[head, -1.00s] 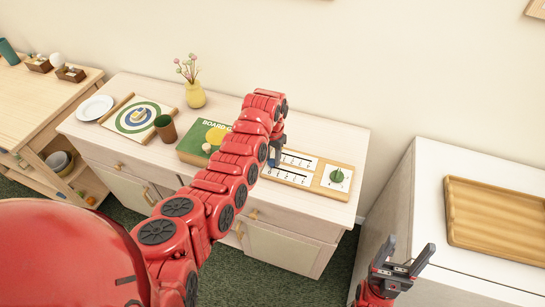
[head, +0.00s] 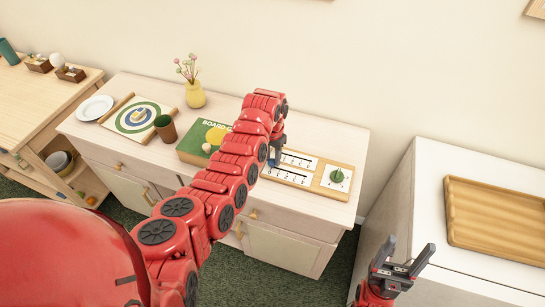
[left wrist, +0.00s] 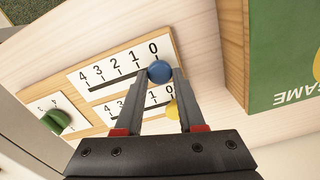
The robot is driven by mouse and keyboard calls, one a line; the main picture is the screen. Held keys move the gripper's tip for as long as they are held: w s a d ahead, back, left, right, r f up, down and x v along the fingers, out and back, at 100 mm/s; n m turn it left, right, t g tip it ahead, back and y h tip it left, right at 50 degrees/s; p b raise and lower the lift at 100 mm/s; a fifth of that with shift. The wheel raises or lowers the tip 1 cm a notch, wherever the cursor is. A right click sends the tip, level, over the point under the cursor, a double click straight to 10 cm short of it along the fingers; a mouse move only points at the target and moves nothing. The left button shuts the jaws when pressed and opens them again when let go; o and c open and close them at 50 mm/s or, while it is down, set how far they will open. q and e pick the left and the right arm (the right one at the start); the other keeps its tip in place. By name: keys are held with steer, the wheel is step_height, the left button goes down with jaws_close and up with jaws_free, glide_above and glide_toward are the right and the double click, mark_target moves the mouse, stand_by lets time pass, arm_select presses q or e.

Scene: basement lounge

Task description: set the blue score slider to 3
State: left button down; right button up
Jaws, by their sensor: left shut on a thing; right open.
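The wooden score board (head: 323,182) lies on the light cabinet top, with two white number strips. In the left wrist view the blue slider knob (left wrist: 159,71) is at the 0 end of its slot. My left gripper (head: 275,157) is over the board's left part; in the left wrist view its fingers (left wrist: 161,76) are shut on the blue knob. The yellow slider knob (left wrist: 172,110) is at the 0 end of the other slot, partly behind a finger. My right gripper (head: 402,262) is open and empty, in front of the white cabinet at right.
A green dial (left wrist: 56,121) is on the board's other end. The green board game box (head: 198,141) lies left of the board. A wooden tray (head: 480,240) is at right.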

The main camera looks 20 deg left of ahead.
arm_select(q)
steer(key=d+b, duration=0.3)
steer(key=d, duration=0.6)
steer(key=shift+s, duration=0.2)
steer(key=c, duration=0.5)
jaws_free()
steer(key=shift+r, duration=0.1)
steer(key=shift+w+r, duration=0.1)
steer(key=shift+r, duration=0.2)
step_height(320, 180, up, 17)
steer(key=shift+f+b, duration=0.2)
steer(key=shift+b, duration=0.15)
